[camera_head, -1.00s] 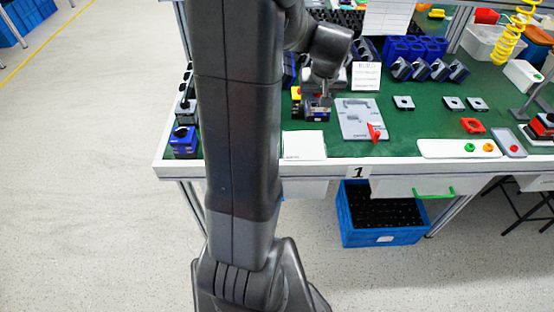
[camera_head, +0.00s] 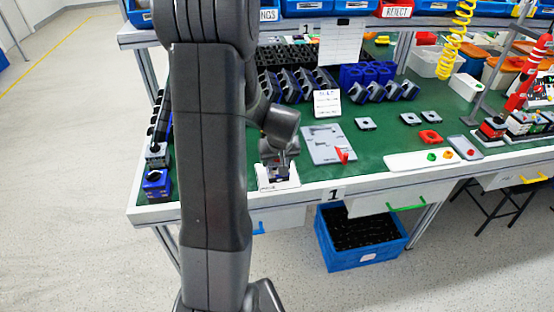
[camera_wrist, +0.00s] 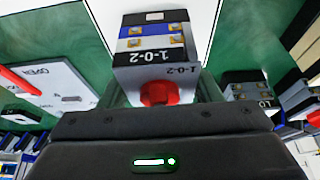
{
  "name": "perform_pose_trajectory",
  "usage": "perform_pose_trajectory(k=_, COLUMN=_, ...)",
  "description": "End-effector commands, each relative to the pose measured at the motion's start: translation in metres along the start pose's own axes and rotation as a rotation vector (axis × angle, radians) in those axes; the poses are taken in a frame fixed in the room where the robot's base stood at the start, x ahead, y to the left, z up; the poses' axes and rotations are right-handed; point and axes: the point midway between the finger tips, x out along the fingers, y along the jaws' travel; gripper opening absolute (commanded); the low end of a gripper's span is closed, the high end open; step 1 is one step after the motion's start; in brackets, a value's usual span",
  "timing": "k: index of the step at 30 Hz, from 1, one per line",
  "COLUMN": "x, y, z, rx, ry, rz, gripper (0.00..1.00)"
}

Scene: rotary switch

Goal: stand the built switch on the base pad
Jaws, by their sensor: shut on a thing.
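The built switch (camera_wrist: 153,45) has a grey and black body with a blue band, a 1-0-2 label and a red knob (camera_wrist: 158,93). My gripper (camera_wrist: 158,103) is shut on it at the knob end. In the head view my gripper (camera_head: 277,158) points down with the switch (camera_head: 279,173) over the white base pad (camera_head: 267,184) at the bench's front edge. The pad (camera_wrist: 205,20) also shows behind the switch in the wrist view. I cannot tell whether the switch touches the pad.
A grey plate (camera_head: 320,146) with a red part lies right of the pad. A white tray (camera_head: 400,161) with coloured buttons is further right. A blue switch box (camera_head: 156,184) stands at the bench's left corner. Dark and blue housings (camera_head: 380,90) stand behind. Green bench surface lies between.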

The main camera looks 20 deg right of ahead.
Motion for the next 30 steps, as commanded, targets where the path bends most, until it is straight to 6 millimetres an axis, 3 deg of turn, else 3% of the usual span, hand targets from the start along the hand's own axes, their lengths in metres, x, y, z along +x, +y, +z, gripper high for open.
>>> perform_pose_trajectory(k=9, x=0.003, y=0.0, z=0.001, rx=-0.001, ry=0.002, rz=0.001, gripper=0.34)
perform_pose_trajectory(k=10, x=0.002, y=0.0, z=0.0, rx=0.0, ry=0.001, rz=0.0, gripper=0.64)
perform_pose_trajectory(k=12, x=0.001, y=0.0, z=0.0, rx=0.0, ry=0.001, rz=0.0, gripper=0.78)
perform_pose_trajectory(k=13, x=0.001, y=0.0, z=0.0, rx=0.0, ry=0.001, rz=0.0, gripper=0.8)
perform_pose_trajectory(k=23, x=-0.001, y=0.0, z=-0.001, rx=0.0, ry=0.001, rz=0.0, gripper=0.8)
perform_pose_trajectory(k=30, x=-0.027, y=0.001, z=-0.002, rx=0.0, ry=0.005, rz=0.002, gripper=0.8)
